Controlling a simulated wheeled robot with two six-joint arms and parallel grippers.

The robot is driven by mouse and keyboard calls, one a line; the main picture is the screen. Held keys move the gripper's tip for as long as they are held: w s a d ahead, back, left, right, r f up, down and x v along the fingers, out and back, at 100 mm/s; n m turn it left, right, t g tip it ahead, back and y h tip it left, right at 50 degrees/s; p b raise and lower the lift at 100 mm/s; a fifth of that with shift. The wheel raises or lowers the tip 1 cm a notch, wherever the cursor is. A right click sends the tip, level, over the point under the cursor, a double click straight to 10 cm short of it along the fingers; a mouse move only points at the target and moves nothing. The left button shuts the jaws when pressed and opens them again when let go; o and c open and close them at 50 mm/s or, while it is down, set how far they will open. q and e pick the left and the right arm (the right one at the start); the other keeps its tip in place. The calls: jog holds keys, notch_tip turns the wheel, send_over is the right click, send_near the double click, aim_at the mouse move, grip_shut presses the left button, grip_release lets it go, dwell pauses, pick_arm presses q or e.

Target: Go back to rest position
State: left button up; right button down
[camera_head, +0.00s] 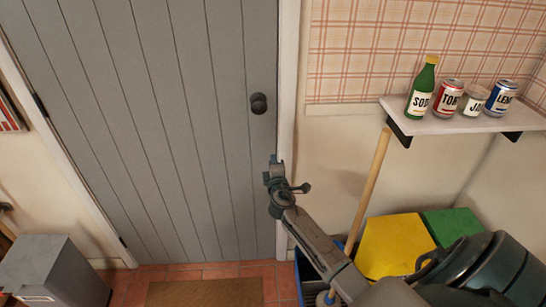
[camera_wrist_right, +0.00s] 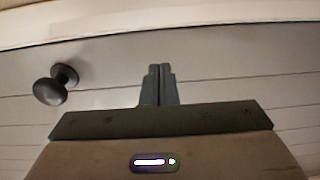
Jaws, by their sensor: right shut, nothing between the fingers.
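My right gripper (camera_head: 274,168) reaches up from the lower right in the head view, in front of the right edge of a grey plank door (camera_head: 170,110). It is shut and empty; its fingers also show pressed together in the right wrist view (camera_wrist_right: 158,84). The dark round door knob (camera_head: 258,103) is above the gripper in the head view, apart from it. In the right wrist view the knob (camera_wrist_right: 50,86) is left of the fingers, with a gap between them. The door appears closed in its frame. My left gripper is not in view.
A wall shelf (camera_head: 440,121) at the right holds a green soda bottle (camera_head: 422,90), cans and a jar. Below are a wooden pole (camera_head: 371,185), a yellow box (camera_head: 392,247) and a green one (camera_head: 452,223). A grey box (camera_head: 55,275) stands lower left; a brown mat (camera_head: 205,292) lies before the door.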

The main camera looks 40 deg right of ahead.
jog(key=v, duration=0.5)
jog(key=s+a+f+m+g+y, duration=0.15)
jog(key=s+f, duration=0.35)
jog(key=f, duration=0.6)
jog(key=s+a+f+m+g+y, duration=0.1)
jog(key=s+f+g, duration=0.35)
jog(key=f, duration=0.75)
jog(key=s+a+f+m+g+y, duration=0.1)
jog(key=s+a+f+m+y, duration=0.1)
jog(key=s+f, duration=0.7)
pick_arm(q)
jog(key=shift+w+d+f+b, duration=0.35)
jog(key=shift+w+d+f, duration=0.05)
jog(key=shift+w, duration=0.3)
pick_arm(e)
jog(key=s+a+f+m+g+y, duration=0.1)
jog(key=s+a+f+m+g, duration=0.1)
jog(key=s+f, duration=0.6)
jog(key=s+a+f+m+g+y, duration=0.1)
jog(key=s+f, duration=0.6)
jog(key=s, duration=0.9)
jog(key=s+a+f+m+g+y, duration=0.1)
jog(key=s+a+f+m+g, duration=0.3)
jog(key=s+f, duration=0.4)
jog(key=s+a, duration=0.1)
jog(key=s, duration=0.3)
jog(key=shift+f, duration=0.3)
jog(key=shift+a, duration=0.1)
